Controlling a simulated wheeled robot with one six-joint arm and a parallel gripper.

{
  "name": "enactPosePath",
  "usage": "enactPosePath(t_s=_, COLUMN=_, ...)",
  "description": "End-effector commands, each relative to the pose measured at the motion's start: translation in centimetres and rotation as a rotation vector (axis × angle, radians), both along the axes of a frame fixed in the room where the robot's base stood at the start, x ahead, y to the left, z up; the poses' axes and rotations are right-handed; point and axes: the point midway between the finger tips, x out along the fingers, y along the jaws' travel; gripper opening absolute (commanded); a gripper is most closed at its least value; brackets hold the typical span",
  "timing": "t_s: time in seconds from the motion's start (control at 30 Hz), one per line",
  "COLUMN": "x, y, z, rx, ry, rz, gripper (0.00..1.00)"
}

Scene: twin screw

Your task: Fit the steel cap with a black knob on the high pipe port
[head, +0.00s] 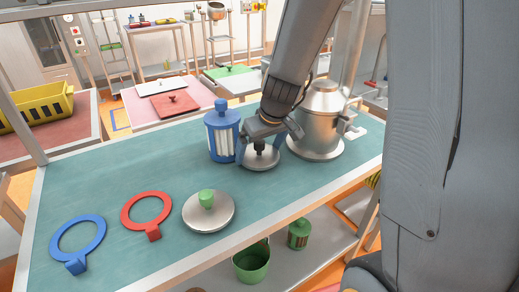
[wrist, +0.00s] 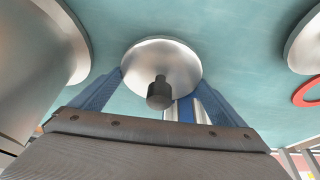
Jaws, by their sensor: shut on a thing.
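The steel cap with a black knob (head: 262,160) is a round shiny disc at the middle of the teal bench. It also shows in the wrist view (wrist: 160,55), its black knob pointing toward the camera. My gripper (head: 262,148) is above it, shut on the cap, with its blue fingers at opposite sides of the disc's rim and the knob between them. I cannot tell whether the cap rests on the bench or hangs just above it. I cannot make out the high pipe port for certain; a steel vessel (head: 318,132) with a domed top stands just right of my gripper.
A blue-and-white ribbed canister (head: 222,138) stands close left of my gripper. A steel lid with a green knob (head: 220,215), a red ring (head: 133,197) and a blue ring (head: 60,232) lie at the left front. A green bucket (head: 252,264) is underneath.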

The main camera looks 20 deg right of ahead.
Motion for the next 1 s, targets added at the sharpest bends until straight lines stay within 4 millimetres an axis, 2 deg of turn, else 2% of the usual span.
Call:
enactPosePath(t_s=0.23, x=0.0, y=0.0, z=-0.4, rx=0.000, ry=-0.001, rz=0.000, gripper=0.59)
enactPosePath(t_s=0.27, x=0.0, y=0.0, z=-0.4, rx=0.000, ry=0.001, rz=0.000, gripper=0.98)
enactPosePath(t_s=0.3, x=0.0, y=0.0, z=-0.3, rx=0.000, ry=0.001, rz=0.000, gripper=1.00)
enactPosePath(t_s=0.67, x=-0.1, y=0.0, z=0.2, rx=0.000, ry=0.000, rz=0.000, gripper=1.00)
enactPosePath(t_s=1.0, x=-2.1, y=-0.6, z=5.7, rx=0.000, ry=-0.005, rz=0.001, gripper=1.00)
